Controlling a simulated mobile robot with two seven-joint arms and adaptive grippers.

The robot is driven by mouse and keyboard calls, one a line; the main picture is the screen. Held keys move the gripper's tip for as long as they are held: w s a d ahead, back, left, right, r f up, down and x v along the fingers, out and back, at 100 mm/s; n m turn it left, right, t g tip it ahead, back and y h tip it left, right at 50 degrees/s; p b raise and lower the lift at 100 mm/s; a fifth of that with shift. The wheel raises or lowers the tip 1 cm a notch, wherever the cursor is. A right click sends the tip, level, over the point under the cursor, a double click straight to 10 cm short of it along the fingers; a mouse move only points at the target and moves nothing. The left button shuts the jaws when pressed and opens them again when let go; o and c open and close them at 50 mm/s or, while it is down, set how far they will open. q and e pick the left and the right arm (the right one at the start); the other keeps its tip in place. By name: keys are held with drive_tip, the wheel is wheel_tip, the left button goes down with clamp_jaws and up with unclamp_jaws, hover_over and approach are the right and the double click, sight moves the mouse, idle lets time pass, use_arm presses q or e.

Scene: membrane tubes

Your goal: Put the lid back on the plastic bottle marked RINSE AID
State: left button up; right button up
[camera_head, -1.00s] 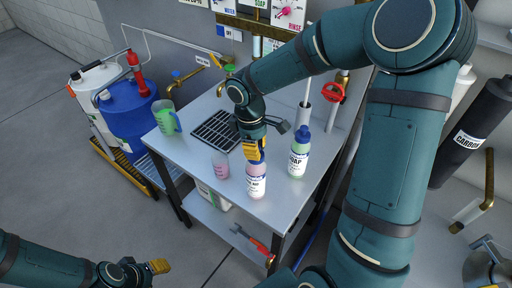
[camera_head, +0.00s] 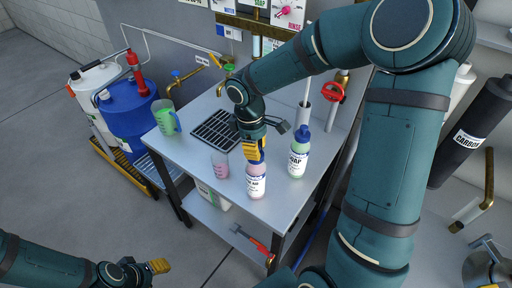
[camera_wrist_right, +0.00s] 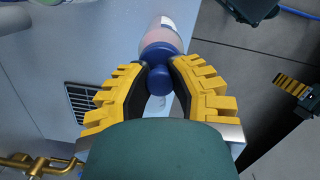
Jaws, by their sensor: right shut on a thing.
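The pink RINSE AID bottle (camera_head: 256,182) stands upright near the front edge of the steel table, with a white label. My right gripper (camera_head: 256,152) is directly above it, fingers pointing down. In the right wrist view the gripper (camera_wrist_right: 160,78) is shut on the small blue lid (camera_wrist_right: 160,80). The lid lines up with the blue top of the bottle (camera_wrist_right: 158,50); whether it is seated or just above cannot be told. The fingers hide much of the lid in the head view. My left gripper (camera_head: 160,266) is low at the left, away from the table; its jaws are unclear.
A SOAP bottle (camera_head: 298,156) with a blue cap stands to the right of the RINSE AID bottle. A small pink beaker (camera_head: 220,164) stands close on its left. A green jug (camera_head: 166,118) is at the table's left edge, and a drain grate (camera_head: 214,132) lies behind.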

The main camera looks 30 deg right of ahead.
drive_tip(key=shift+f, duration=0.1)
idle(0.8)
drive_tip(key=o, duration=1.4)
drive_tip(key=shift+r+p, duration=2.8)
drive_tip(key=shift+r, duration=0.75)
clamp_jaws()
